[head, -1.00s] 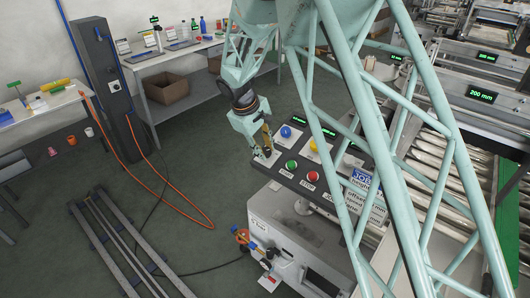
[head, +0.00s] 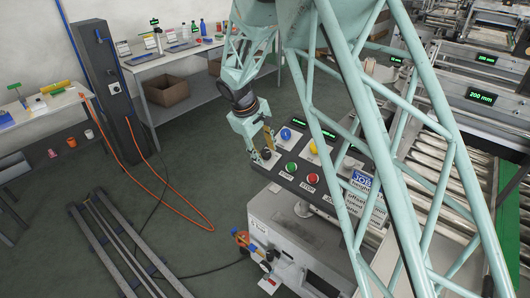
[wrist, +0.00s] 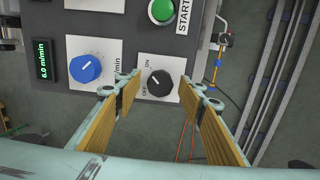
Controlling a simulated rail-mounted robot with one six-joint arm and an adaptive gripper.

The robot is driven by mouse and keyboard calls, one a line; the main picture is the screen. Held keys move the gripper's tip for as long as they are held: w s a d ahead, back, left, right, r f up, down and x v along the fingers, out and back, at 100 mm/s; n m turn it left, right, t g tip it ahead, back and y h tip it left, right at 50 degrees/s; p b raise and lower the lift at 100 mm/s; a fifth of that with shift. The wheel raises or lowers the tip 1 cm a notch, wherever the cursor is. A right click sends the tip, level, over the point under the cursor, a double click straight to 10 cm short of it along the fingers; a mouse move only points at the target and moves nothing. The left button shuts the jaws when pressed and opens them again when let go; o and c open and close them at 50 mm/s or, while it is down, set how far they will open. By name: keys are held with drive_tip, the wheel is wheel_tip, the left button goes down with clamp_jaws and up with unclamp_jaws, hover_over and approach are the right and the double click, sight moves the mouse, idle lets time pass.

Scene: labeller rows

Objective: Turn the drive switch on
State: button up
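The drive switch is a black rotary knob (wrist: 159,83) on a white plate marked ON and OFF, in the middle of the wrist view. Its white mark points to the upper left, between the two words as seen here; I cannot tell its exact setting. My gripper (wrist: 159,89) is open, with one yellow-padded finger on each side of the knob and gaps between. I cannot tell how far the tips are above the panel. In the head view my gripper (head: 268,144) is over the near left corner of the control panel (head: 279,174), largely hiding the switch.
A blue dial (wrist: 86,68) is left of the switch, and a green START button (wrist: 161,11) is above it. The head view also shows a red STOP button (head: 313,179). A conveyor (head: 440,165) is at right.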

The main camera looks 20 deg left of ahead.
drive_tip(key=v, duration=1.2)
idle(0.6)
